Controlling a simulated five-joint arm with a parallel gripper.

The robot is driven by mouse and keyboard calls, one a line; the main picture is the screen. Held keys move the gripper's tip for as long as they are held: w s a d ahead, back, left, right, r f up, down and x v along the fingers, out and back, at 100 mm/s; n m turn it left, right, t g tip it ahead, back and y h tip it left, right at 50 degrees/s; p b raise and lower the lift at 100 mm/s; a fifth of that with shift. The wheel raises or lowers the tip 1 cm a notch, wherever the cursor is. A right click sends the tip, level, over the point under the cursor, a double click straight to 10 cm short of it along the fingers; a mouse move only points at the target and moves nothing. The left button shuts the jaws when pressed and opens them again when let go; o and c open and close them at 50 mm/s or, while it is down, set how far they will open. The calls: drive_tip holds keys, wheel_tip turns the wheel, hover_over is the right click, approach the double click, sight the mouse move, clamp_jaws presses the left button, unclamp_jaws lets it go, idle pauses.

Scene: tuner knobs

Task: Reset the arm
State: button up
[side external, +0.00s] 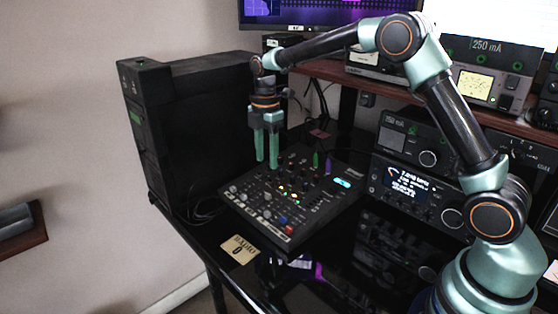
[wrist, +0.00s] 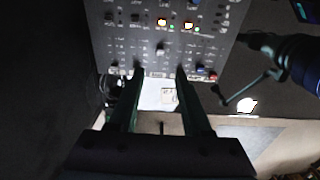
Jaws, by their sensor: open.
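My gripper (side external: 267,163) points down over the far left part of the black mixer panel (side external: 292,238), with its two green fingers apart and nothing between them. In the side view the fingertips are close to the panel's knobs; I cannot tell whether they touch. In the wrist view my gripper (wrist: 155,72) shows two dark fingers, open, with the panel (wrist: 125,30) beyond them. Small knobs, lit buttons, a blue knob (side external: 283,218) and a red knob (side external: 289,230) show on the panel.
A black computer tower (side external: 165,140) stands left of the panel. Radio units (side external: 405,187) stand to the right, below a shelf with meters (side external: 480,85). A small tan card (side external: 238,249) lies at the desk's front edge. Cables lie beside the tower.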

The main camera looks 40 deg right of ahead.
drive_tip(key=shift+r, duration=0.75)
drive_tip(key=s+r+m+t, duration=0.3)
drive_tip(key=s+r+m, duration=0.6)
drive_tip(key=s+r, duration=0.1)
drive_tip(key=s+f+m+t, duration=0.1)
drive_tip(key=s+m+t, duration=0.1)
drive_tip(key=s+m, duration=0.7)
drive_tip(key=s, duration=0.3)
drive_tip(key=shift+f+t, duration=0.3)
drive_tip(key=shift+f, duration=0.1)
idle(0.5)
